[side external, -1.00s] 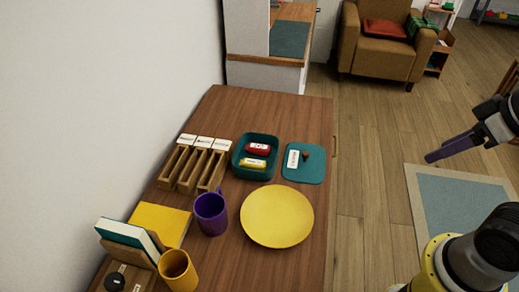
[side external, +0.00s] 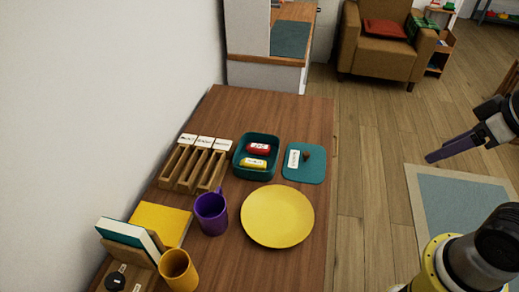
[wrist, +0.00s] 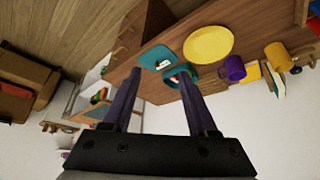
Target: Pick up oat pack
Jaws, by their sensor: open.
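A red pack (side external: 258,148) and a yellow pack (side external: 253,163), each with a white label, lie in a teal open bin (side external: 240,171) on the wooden table. The labels are too small to read, so I cannot tell which is the oat pack. My gripper (side external: 428,159), with purple fingers, is open and empty, high over the floor to the right of the table, well apart from the packs. In the wrist view, my gripper (wrist: 160,75) shows its two fingers spread, with the teal bin (wrist: 197,73) beyond and partly hidden by the right finger.
A teal board (side external: 316,173) holding a white card and small brown item lies right of the bin. A slotted wooden rack (side external: 186,184) is left. A yellow plate (side external: 277,216), purple mug (side external: 211,212), yellow mug (side external: 178,271) and books stand nearer. The table's far end is clear.

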